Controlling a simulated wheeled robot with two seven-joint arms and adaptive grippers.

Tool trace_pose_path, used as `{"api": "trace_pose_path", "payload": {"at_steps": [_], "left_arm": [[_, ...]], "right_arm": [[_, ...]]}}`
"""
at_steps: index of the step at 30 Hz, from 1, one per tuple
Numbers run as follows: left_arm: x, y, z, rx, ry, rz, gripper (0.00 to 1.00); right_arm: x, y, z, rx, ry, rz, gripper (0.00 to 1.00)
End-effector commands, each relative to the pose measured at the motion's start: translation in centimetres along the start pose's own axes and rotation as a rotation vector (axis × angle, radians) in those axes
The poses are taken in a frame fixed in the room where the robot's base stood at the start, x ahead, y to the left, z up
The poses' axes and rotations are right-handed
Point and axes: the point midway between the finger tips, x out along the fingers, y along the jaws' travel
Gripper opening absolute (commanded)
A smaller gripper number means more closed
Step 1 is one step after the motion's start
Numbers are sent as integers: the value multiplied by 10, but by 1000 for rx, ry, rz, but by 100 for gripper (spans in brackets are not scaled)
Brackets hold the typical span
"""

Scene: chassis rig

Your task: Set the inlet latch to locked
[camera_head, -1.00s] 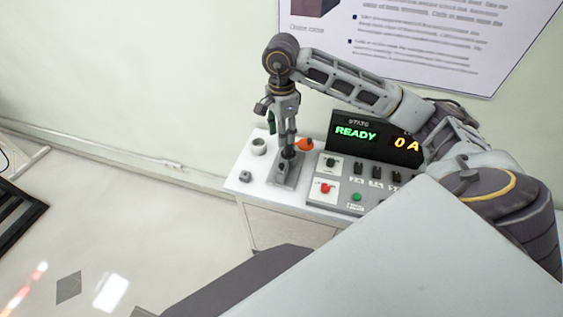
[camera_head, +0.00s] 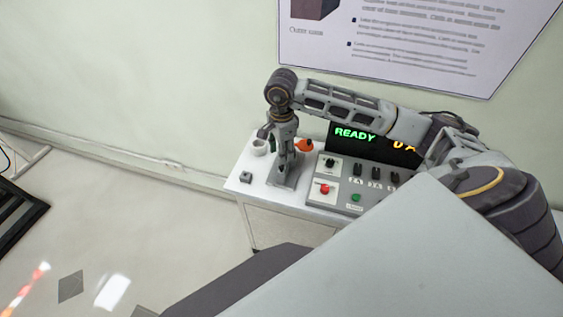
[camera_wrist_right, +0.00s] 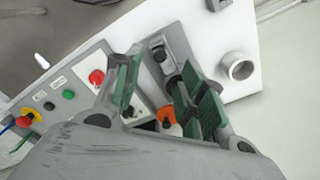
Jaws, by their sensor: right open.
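A narrow grey plate (camera_head: 284,180), which seems to carry the inlet latch, lies on the white bench top left of the control panel. My right gripper (camera_head: 284,158) points down over the plate. In the wrist view its green-padded fingers (camera_wrist_right: 160,85) stand open on either side of the plate's middle. Whether they touch the latch, and which position it is in, I cannot tell. My left gripper is not in view.
The control panel (camera_head: 340,193) with a red button (camera_head: 324,188), green button (camera_head: 355,197) and black switches stands to the right. A display (camera_head: 352,134) reads READY behind it. An orange knob (camera_head: 304,146), white cup (camera_head: 259,148) and small grey block (camera_head: 246,177) are nearby.

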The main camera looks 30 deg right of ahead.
Motion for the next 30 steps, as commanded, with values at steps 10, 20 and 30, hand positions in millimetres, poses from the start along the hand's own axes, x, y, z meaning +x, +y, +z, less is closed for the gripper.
{"api": "trace_pose_path", "payload": {"at_steps": [10,20,30], "left_arm": [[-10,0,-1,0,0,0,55],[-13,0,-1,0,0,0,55],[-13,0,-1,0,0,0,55]], "right_arm": [[43,0,0,0,-1,1,41],[65,0,0,0,0,0,41],[66,0,0,0,0,-1,36]]}}
